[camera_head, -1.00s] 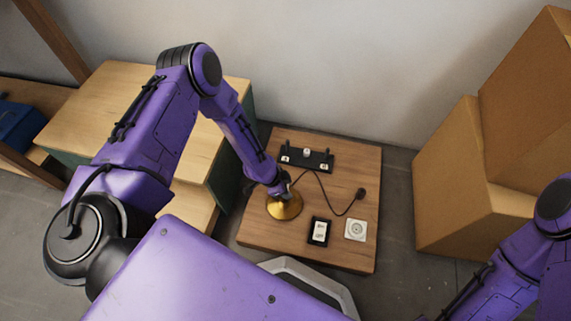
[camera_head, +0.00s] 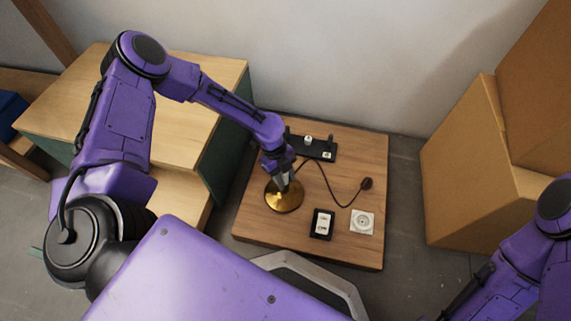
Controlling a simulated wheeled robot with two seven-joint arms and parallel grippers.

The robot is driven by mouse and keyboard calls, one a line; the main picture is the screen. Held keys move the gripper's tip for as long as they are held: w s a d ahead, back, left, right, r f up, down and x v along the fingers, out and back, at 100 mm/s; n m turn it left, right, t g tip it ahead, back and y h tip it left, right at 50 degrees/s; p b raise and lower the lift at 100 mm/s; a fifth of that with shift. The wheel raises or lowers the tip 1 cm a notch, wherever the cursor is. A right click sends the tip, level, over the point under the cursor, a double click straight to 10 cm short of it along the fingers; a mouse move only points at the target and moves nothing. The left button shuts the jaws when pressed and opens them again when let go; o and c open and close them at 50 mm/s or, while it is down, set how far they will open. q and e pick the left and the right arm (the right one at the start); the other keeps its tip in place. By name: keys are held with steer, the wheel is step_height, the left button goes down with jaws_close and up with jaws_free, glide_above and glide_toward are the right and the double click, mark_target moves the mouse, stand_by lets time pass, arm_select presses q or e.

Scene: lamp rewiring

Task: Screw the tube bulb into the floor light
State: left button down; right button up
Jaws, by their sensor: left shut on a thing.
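The floor light (camera_head: 285,198) shows as a round brass base on the wooden board. My left gripper (camera_head: 283,181) reaches down over the middle of this base from the upper left. It is shut on a slim thing standing there, which seems to be the tube bulb; the fingers hide most of it, and I cannot tell how it sits in the socket. My right arm shows at the lower right, but its gripper is out of view.
The wooden board (camera_head: 256,226) also carries a black holder (camera_head: 318,147) with small white pieces, partly behind my left arm. A black cord runs to a dark plug (camera_head: 366,184). A black switch (camera_head: 322,223) and white socket (camera_head: 362,222) lie in front. Cardboard boxes (camera_head: 470,170) stand right, a wooden cabinet (camera_head: 78,90) left.

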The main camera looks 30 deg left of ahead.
arm_select(q)
steer(key=shift+a+f+m, duration=0.1)
steer(key=shift+a+m, duration=0.1)
steer(key=shift+m, duration=0.2)
steer(key=c, duration=0.7)
jaws_free()
steer(key=shift+o, duration=0.2)
arm_select(e)
steer(key=shift+a+f, duration=0.25)
arm_select(q)
steer(key=shift+d, duration=0.1)
steer(key=shift+r, duration=0.2)
steer(key=p+v, duration=0.5)
steer(key=v, duration=0.5)
steer(key=shift+r, duration=0.25)
arm_select(e)
steer(key=r, duration=0.5)
steer(key=shift+w+d, duration=0.1)
steer(key=shift+d, duration=0.15)
arm_select(q)
steer(key=shift+w, duration=0.1)
